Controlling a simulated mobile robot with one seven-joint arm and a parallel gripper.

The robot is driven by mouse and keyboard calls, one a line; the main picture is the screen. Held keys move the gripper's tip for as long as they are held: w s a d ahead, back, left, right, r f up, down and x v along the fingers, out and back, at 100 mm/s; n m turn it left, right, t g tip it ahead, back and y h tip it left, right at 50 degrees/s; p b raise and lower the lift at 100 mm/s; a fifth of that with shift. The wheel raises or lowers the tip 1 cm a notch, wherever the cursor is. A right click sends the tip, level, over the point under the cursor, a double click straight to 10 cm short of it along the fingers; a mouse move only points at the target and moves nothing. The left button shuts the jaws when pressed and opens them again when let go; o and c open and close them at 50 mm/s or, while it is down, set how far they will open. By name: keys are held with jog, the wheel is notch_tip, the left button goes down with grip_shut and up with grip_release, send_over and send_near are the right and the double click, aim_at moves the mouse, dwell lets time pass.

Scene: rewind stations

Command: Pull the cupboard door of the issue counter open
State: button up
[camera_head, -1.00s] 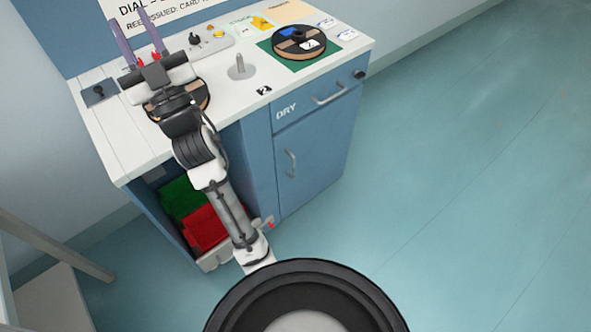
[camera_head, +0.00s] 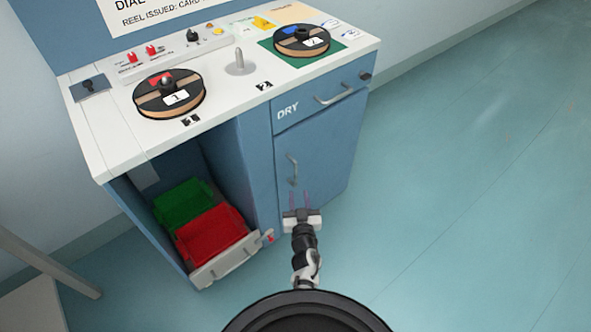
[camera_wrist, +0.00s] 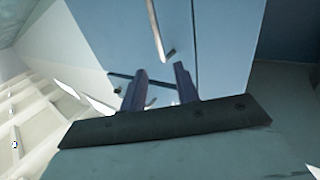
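The cupboard door (camera_head: 330,148) is the blue panel under the drawer marked DRY, and it looks shut. Its grey upright handle (camera_head: 292,169) is near the door's left edge; a metal bar that looks like this handle (camera_wrist: 155,28) also shows at the top of the wrist view. My gripper (camera_head: 300,197) is low in front of the door, just below the handle in the head view. Its two purple fingers stand apart with nothing between them, also in the wrist view (camera_wrist: 161,72). The bar lies beyond the fingertips; the exact gap cannot be told.
The issue counter (camera_head: 215,105) carries two reels (camera_head: 169,94) (camera_head: 301,41) and a peg (camera_head: 240,64). Left of the door an open bay holds a green bin (camera_head: 182,202) and a red bin (camera_head: 212,236). The drawer handle (camera_head: 333,94) sticks out above the door. Floor on the right is clear.

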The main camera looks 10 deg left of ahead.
aim_at(296, 170)
jog(key=w+b, duration=0.1)
jog(key=w, duration=0.2)
jog(key=w+a+b, duration=0.1)
jog(key=w, duration=0.3)
jog(key=w+a+b, duration=0.1)
jog(key=w, duration=0.3)
jog(key=shift+b, duration=0.35)
jog(key=shift+w+a, duration=0.2)
jog(key=shift+w, duration=0.45)
jog(key=shift+c, duration=0.2)
grip_shut()
